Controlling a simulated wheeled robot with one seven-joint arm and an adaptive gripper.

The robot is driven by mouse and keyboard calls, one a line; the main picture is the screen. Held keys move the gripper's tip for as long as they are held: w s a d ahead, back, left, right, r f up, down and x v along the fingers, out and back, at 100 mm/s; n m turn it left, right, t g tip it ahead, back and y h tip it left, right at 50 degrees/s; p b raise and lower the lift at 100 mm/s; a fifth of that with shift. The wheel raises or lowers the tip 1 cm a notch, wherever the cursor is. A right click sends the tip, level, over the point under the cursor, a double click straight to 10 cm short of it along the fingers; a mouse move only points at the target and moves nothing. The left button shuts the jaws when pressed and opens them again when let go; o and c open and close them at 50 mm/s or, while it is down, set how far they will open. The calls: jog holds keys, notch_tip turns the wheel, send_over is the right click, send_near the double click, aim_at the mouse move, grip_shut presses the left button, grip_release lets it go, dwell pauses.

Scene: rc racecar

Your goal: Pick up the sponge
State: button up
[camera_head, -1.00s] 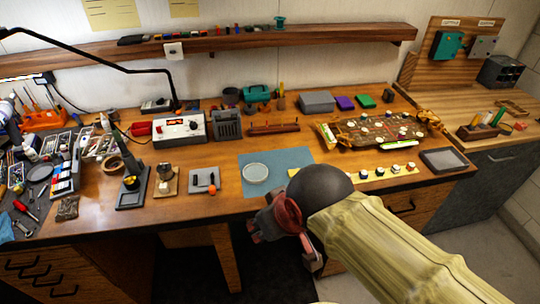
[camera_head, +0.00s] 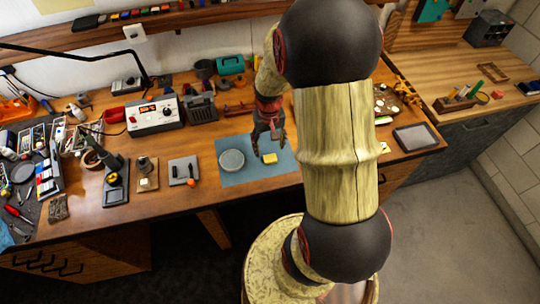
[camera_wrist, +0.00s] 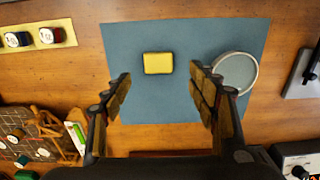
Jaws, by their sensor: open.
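The sponge (camera_head: 270,158) is a small yellow block lying flat on a blue mat (camera_head: 241,180). In the wrist view the yellow sponge (camera_wrist: 158,63) lies on the blue mat (camera_wrist: 189,29), beyond the fingertips and between their lines. My gripper (camera_head: 268,138) is over the back part of the mat in the head view, just behind the sponge. In the wrist view my gripper (camera_wrist: 161,72) has its two fingers spread wide with nothing between them. It is apart from the sponge.
A round pale dish (camera_head: 231,160) stands on the mat beside the sponge; it also shows in the wrist view (camera_wrist: 234,72). A small grey tray with an orange ball (camera_head: 190,182) stands left of the mat. A grey tray (camera_head: 414,136) lies farther right.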

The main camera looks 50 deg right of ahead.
aim_at(270, 158)
notch_tip(270, 158, down, 7)
jog(key=shift+s+d+r+b, duration=0.1)
jog(key=shift+b, duration=0.5)
jog(key=shift+c, duration=0.7)
jog(key=c, duration=0.7)
jog(key=shift+r, duration=0.1)
